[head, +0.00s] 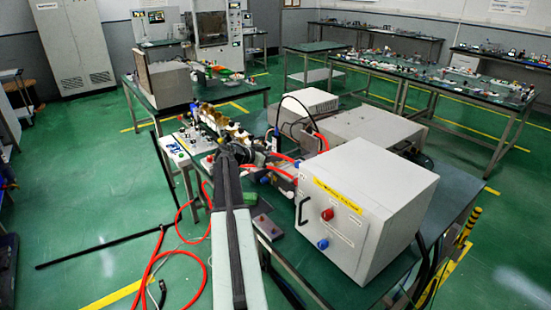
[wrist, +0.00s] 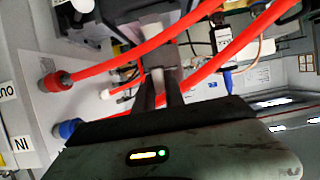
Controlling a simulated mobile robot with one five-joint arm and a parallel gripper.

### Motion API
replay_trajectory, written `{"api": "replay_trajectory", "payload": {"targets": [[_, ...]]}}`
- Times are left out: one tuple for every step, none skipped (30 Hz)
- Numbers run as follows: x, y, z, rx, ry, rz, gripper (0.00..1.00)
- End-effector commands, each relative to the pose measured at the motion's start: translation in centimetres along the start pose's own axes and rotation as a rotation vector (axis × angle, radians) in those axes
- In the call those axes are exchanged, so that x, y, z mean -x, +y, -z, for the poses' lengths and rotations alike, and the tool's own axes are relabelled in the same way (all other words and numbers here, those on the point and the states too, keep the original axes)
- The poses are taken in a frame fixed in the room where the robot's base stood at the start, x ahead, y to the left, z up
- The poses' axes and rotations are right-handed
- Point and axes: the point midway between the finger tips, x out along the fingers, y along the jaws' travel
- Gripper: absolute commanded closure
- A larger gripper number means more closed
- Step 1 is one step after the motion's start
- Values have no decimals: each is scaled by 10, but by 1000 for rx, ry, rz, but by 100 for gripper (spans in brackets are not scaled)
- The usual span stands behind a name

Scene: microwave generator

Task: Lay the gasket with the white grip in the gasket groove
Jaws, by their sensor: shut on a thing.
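In the wrist view my gripper (wrist: 159,84) is shut on a small pale piece, which I take to be the white grip (wrist: 157,77) of the gasket. The gasket itself cannot be clearly told from the grey block-like part just beyond the fingertips. In the head view my arm reaches forward over the bench, and my gripper (head: 236,148) is at the brass waveguide parts (head: 213,117). What it holds is hidden there by my arm. I cannot make out the gasket groove in either view.
A white generator box (head: 365,210) with red and blue knobs stands close to the right of my arm. Red hoses (wrist: 125,62) run close on both sides of the fingers. A small brown-grey plate (head: 262,227) lies near the bench edge. Grey boxes stand behind.

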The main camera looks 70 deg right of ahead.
Motion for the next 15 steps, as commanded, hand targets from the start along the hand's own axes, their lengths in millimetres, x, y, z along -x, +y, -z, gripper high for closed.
{"api": "replay_trajectory", "payload": {"targets": [[-3,0,-6,0,0,0,100],[-4,0,-8,0,0,0,100],[-5,0,-11,0,0,0,100],[-6,0,-13,0,0,0,100],[-7,0,-15,0,0,0,100],[-8,0,-19,0,0,0,100],[-9,0,-21,0,0,0,100],[-10,0,-23,0,0,0,100],[-11,0,-26,0,0,-1,100],[-12,0,-28,0,0,-1,100],[-13,0,-31,0,0,-1,100],[-14,0,-34,0,0,-1,100],[-15,0,-36,0,0,-1,100],[-16,0,-38,0,0,-1,100],[-18,0,-41,0,0,-1,100]]}}
